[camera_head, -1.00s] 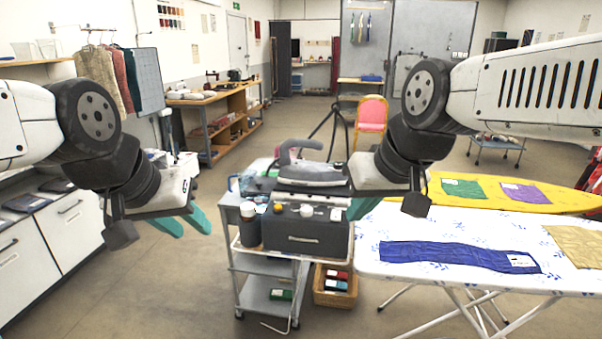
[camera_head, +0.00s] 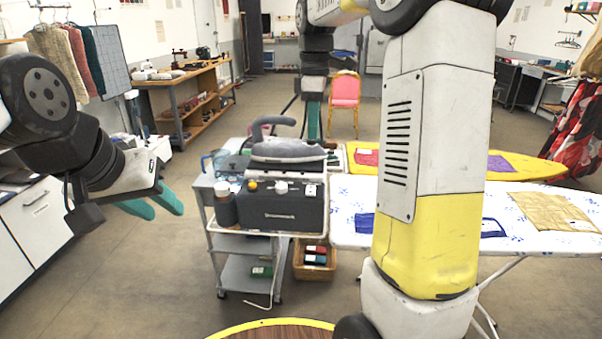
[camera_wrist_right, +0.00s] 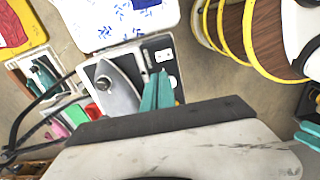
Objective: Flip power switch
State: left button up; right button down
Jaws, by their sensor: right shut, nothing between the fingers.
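A dark grey steam station (camera_head: 283,210) stands on a wheeled cart, with a grey iron (camera_head: 288,150) on top. Its front ledge carries a yellow knob (camera_head: 252,186) and a white knob (camera_head: 281,188). I cannot tell which part is the power switch. My left gripper (camera_head: 158,204) is open and empty, left of the cart.
A grey cart (camera_head: 240,245) carries the station and a dark bottle (camera_head: 226,205). An ironing board (camera_head: 350,195) with cloths stands to the right, partly hidden by my right arm. A basket (camera_head: 314,268) sits on the floor. Floor left of the cart is clear.

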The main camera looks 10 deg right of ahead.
aim_at(311, 189)
jog(key=shift+w+f, duration=0.1)
jog(key=shift+w, duration=0.2)
jog(key=shift+f, duration=0.15)
notch_tip(311, 189, down, 14)
jog(key=shift+r, duration=0.2)
jog(key=shift+s+a+r, duration=0.2)
jog(key=shift+s+r, duration=0.15)
jog(key=shift+s, duration=0.35)
notch_tip(311, 189, up, 14)
jog(key=s, duration=0.2)
jog(key=shift+a, duration=0.25)
dwell(0.3)
